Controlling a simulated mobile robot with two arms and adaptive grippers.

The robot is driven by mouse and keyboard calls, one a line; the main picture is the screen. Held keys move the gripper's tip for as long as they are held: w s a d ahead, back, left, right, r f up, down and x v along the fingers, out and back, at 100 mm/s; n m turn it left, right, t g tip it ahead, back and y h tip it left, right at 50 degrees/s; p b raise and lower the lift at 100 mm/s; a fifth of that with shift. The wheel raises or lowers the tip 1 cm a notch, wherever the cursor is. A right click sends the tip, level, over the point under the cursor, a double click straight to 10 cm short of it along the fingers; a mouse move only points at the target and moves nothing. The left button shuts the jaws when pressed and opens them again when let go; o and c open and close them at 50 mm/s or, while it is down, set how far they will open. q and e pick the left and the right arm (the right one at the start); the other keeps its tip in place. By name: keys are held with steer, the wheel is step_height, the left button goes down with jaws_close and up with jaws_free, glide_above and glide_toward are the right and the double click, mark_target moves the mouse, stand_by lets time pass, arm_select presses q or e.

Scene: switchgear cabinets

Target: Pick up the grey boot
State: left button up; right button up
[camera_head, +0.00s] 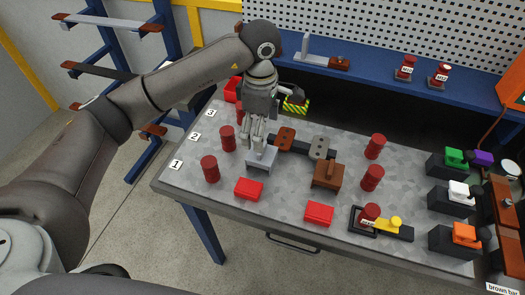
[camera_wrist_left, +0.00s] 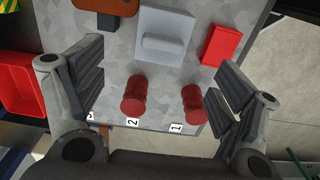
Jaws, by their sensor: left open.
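A light grey boot-like block with a raised grip (camera_head: 261,158) stands on the speckled table, near its left front part. My left gripper (camera_head: 255,138) is above and just behind it in the head view, fingers pointing down. In the left wrist view the grey block (camera_wrist_left: 165,35) lies at the top centre, beyond the spread fingers. My left gripper (camera_wrist_left: 163,80) is open there, with nothing between its fingers. Contact with the block cannot be told. My right gripper is not in view.
Red cylinders (camera_head: 210,169) stand by the numbered labels, close to the gripper. Red blocks (camera_head: 249,189) lie at the front. A pegboard (camera_head: 400,40) rises behind.

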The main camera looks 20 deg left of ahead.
mark_target(262, 156)
arm_select(q)
step_height(262, 156, down, 3)
steer(key=shift+r+p, duration=0.2)
steer(key=shift+p, duration=0.1)
steer(key=shift+s+f+p, duration=0.1)
steer(key=shift+f+p, duration=0.15)
steer(key=shift+p, duration=0.05)
steer(key=f+p, duration=0.2)
steer(key=f, duration=0.1)
steer(key=shift+s+d+f, duration=0.1)
steer(key=shift+d+f, duration=0.1)
steer(key=shift+f, duration=0.6)
steer(key=c, duration=1.1)
